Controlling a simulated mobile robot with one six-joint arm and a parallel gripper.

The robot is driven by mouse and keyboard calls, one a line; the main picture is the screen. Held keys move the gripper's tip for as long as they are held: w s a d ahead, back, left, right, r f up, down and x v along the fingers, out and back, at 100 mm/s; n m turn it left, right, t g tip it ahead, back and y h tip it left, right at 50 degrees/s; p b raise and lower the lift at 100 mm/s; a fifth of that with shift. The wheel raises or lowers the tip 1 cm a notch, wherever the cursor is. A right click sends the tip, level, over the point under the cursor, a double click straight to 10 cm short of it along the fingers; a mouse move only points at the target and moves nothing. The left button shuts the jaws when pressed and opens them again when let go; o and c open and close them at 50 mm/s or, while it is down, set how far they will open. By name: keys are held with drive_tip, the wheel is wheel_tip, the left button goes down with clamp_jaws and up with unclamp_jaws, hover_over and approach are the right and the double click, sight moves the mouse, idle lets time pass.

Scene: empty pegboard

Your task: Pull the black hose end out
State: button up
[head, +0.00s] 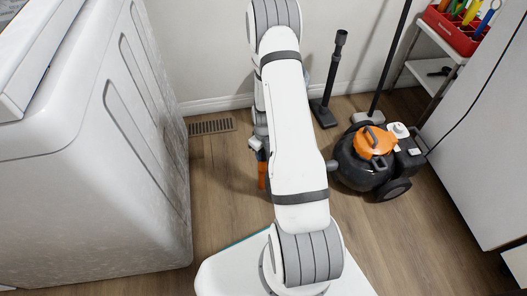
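A black canister vacuum (355,169) with an orange lid stands on the wooden floor, right of my arm. A short grey stub (332,165) shows on its left side, beside my arm. I cannot tell whether this is the hose end or its port. No hose can be clearly made out; my arm may hide part of it. My gripper (262,172) shows only in part, left of my arm, as dark and orange pieces pointing down. It is apart from the vacuum. Whether its fingers are open or shut is hidden.
A black floor nozzle with a tube (326,100) stands near the wall. A long black wand (392,58) rises behind the vacuum. A white appliance (110,150) fills the left, a white cabinet (485,150) the right. A red tool caddy (455,32) sits on a cart.

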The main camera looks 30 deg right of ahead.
drive_tip(key=c, duration=0.7)
drive_tip(key=shift+o, duration=0.2)
drive_tip(key=shift+r+p, duration=2.35)
drive_tip(key=shift+r, duration=1.15)
